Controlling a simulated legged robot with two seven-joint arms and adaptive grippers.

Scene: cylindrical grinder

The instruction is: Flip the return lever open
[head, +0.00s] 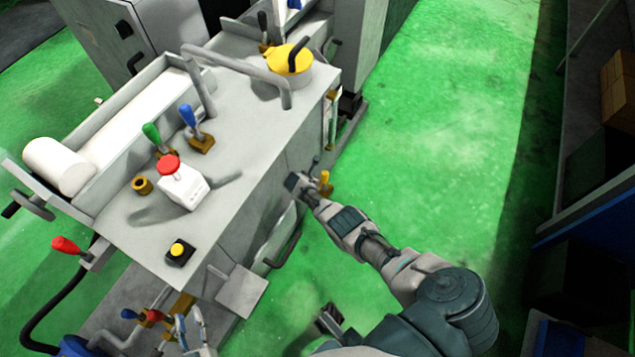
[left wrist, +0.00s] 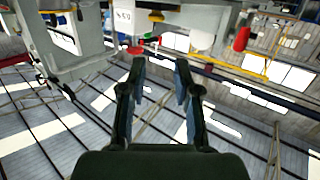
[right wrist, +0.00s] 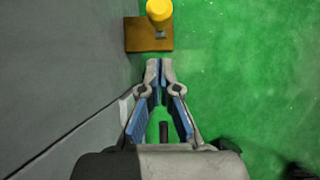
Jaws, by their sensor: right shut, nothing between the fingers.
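A lever with a yellow knob (head: 325,178) stands out from the side of the grey grinder; which lever is the return lever is not marked. In the right wrist view the yellow knob (right wrist: 159,12) sits on a brown mounting plate (right wrist: 148,38), just beyond the fingertips. My right gripper (head: 298,182) is beside this lever, close to the machine's side, and it also shows in the right wrist view (right wrist: 160,66). It is shut and empty, apart from the knob. My left gripper (head: 190,332) is low beside the machine's front; in the left wrist view (left wrist: 159,66) its fingers are apart with nothing between them.
The grinder top (head: 235,185) carries a green lever (head: 152,132), a blue lever (head: 188,116), a red button on a white box (head: 178,180) and a yellow cap (head: 290,59). A red-handled lever (head: 66,245) is at left. Green floor (head: 450,130) is open on the right.

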